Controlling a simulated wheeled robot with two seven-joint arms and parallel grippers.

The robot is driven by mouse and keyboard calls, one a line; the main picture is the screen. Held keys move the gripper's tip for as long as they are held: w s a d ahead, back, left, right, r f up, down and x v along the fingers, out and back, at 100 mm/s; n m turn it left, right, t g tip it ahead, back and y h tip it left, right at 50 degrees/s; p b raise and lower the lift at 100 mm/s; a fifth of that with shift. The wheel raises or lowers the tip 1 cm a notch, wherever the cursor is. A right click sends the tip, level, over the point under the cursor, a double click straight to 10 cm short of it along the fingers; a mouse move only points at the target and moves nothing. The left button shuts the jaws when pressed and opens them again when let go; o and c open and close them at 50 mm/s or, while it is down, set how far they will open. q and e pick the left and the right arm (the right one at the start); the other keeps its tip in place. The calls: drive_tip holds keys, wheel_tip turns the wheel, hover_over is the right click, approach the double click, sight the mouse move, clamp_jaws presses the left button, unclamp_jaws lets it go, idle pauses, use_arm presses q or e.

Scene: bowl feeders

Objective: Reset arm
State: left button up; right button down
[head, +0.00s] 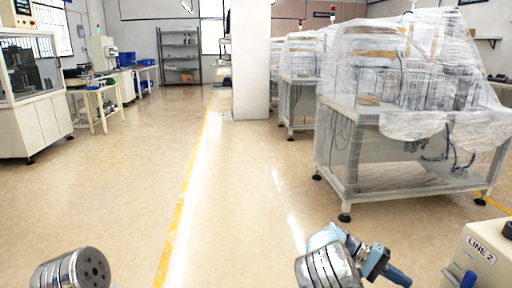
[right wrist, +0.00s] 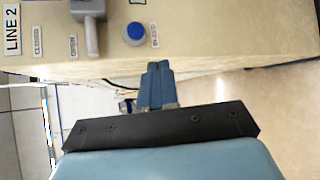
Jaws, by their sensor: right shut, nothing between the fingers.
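My right gripper (head: 398,277) is at the bottom right of the head view, beside a beige control box (head: 473,262) labelled LINE 2. In the right wrist view its blue fingers (right wrist: 154,72) are together with nothing between them. They point at the edge of the same box (right wrist: 190,40), which shows a grey lever switch (right wrist: 91,30) and a blue round button (right wrist: 135,33). I cannot tell whether the fingertips touch the box. Of my left arm only a round metal link shows at the bottom left of the head view; its gripper is out of frame.
A plastic-wrapped machine on a metal frame (head: 345,150) stands at the right, with similar ones behind. A white pillar (head: 250,70) stands at the middle back. A machine cabinet (head: 32,125) and benches line the left. The floor (head: 120,190) between is clear, with a yellow line.

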drive_tip(key=s+a+f+n+t+y, duration=0.1)
drive_tip(key=s+a+f+y, duration=0.25)
drive_tip(key=f, duration=0.55)
drive_tip(key=s+a+f+n+t+y, duration=0.15)
drive_tip(key=s+f, duration=0.25)
drive_tip(key=f, duration=0.5)
drive_tip(key=s+a+f+n+t+y, duration=0.1)
drive_tip(key=s+a+f+n+y, duration=0.15)
drive_tip(key=f, duration=0.55)
drive_tip(key=s+a+m+t+y, duration=0.1)
drive_tip(key=s+a+t+y, duration=0.2)
drive_tip(key=a, duration=0.8)
drive_tip(key=s+a+f+m+t+y, duration=0.1)
drive_tip(key=s+a+t+y, duration=0.2)
drive_tip(key=a, duration=0.9)
drive_tip(key=s+y, duration=0.2)
drive_tip(key=s, duration=0.2)
drive_tip(key=shift+f, duration=0.15)
